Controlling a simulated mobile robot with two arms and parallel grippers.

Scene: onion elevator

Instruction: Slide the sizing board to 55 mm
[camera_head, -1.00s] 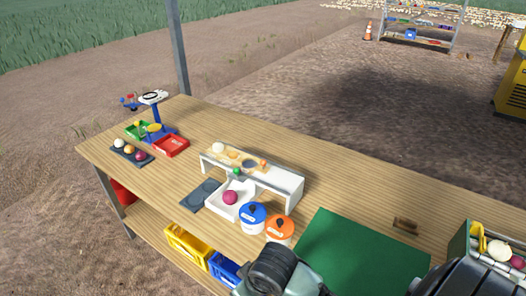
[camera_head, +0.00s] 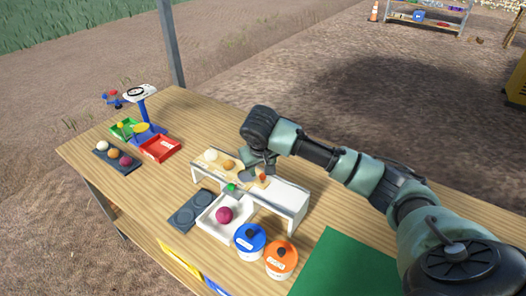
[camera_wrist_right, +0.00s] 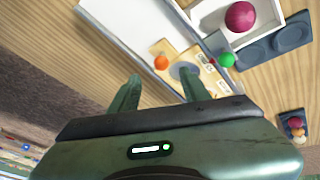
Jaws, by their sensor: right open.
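The wooden sizing board (camera_head: 210,166) lies on top of the white bench-like stand (camera_head: 286,201), partly hidden by my right gripper. The wrist view shows printed labels on the board (camera_wrist_right: 208,78), too small to read, and a dark round hole. My left gripper is out of view.
A white tray (camera_head: 208,226) with a purple onion (camera_head: 224,215) stands before the stand. A dark round-welled plate (camera_head: 189,211) is left. A green mat (camera_head: 340,270) lies at front right.

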